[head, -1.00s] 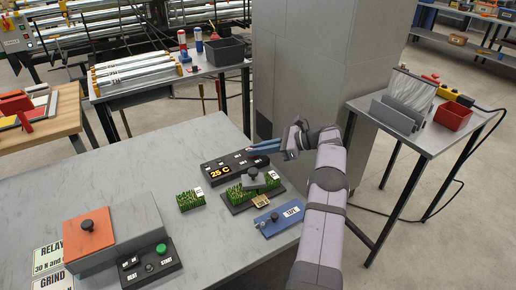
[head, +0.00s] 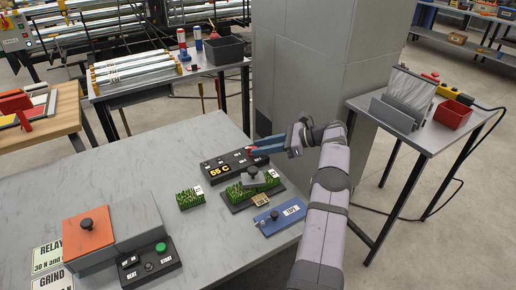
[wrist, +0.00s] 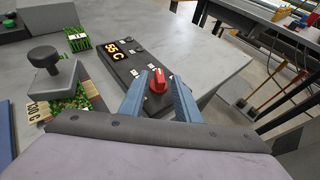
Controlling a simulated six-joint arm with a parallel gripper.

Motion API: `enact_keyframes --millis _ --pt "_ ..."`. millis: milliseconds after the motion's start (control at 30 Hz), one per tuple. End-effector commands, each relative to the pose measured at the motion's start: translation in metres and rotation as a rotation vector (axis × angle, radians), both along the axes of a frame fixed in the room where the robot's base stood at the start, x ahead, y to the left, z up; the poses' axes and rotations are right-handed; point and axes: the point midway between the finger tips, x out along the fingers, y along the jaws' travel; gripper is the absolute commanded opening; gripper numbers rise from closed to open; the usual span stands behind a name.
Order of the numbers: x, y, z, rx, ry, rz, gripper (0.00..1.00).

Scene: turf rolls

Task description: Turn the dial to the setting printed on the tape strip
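The red dial (wrist: 159,80) stands at one end of a black control panel (wrist: 122,64), with small white labels around it. The panel's display (head: 219,170) reads 55 C in yellow. My gripper (head: 257,147) reaches in from the right, its blue fingers on either side of the dial.
A turf block under a grey press plate with a black knob (head: 252,170) sits close in front of the panel. A smaller turf piece (head: 190,198), a blue plate (head: 280,216) and a grinder control box (head: 150,266) share the table (head: 100,170).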

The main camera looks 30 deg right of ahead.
Motion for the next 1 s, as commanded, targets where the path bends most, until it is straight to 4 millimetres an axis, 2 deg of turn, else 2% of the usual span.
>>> enact_keyframes --millis 200,400,867,933,1000 --pt "-0.021 -0.025 0.012 -0.003 -0.003 -0.004 0.30" --pt "-0.030 -0.035 0.020 -0.002 -0.003 -0.003 0.30" --pt "-0.036 -0.040 0.023 0.000 -0.002 -0.001 0.30" --pt "-0.035 -0.039 0.023 -0.001 -0.003 -0.001 0.18" --pt "-0.033 -0.036 0.026 -0.001 -0.002 0.005 0.01"
